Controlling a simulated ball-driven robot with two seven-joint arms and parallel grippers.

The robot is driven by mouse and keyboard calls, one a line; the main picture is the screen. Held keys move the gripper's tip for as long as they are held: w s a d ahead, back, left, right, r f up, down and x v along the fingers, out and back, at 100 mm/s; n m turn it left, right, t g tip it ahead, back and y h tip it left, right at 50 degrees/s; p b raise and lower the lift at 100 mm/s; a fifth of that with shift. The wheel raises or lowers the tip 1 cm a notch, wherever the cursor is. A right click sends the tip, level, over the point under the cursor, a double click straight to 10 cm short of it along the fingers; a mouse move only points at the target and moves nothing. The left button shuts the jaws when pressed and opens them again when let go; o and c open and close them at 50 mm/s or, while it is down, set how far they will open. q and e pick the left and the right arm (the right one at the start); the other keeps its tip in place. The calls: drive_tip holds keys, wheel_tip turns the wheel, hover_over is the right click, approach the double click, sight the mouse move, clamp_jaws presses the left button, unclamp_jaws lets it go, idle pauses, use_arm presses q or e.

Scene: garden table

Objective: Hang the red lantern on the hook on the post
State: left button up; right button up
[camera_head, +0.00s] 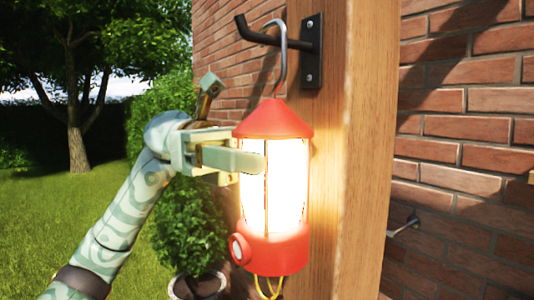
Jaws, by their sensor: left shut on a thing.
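The red lantern (275,245) is upright, lit, with a red cone top, a red base and a silver hanging hook (281,62) curving up from its top. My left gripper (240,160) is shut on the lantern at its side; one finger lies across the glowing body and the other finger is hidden. The black hook (262,36) sticks out to the left from a plate on the wooden post (358,150). The lantern's silver hook overlaps the black hook in the picture; I cannot tell whether it rests on it. My right gripper is not in view.
A brick wall (465,140) stands behind the post, with a small metal tap or bracket (403,228) low on the right. A potted bush (188,232) stands behind my left arm. Lawn and a tree (75,100) lie at the left.

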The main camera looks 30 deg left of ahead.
use_arm(q)
drive_tip(key=o, duration=1.2)
drive_tip(key=shift+o, duration=0.7)
drive_tip(key=shift+s+a, duration=0.1)
drive_tip(key=shift+s+r, duration=0.1)
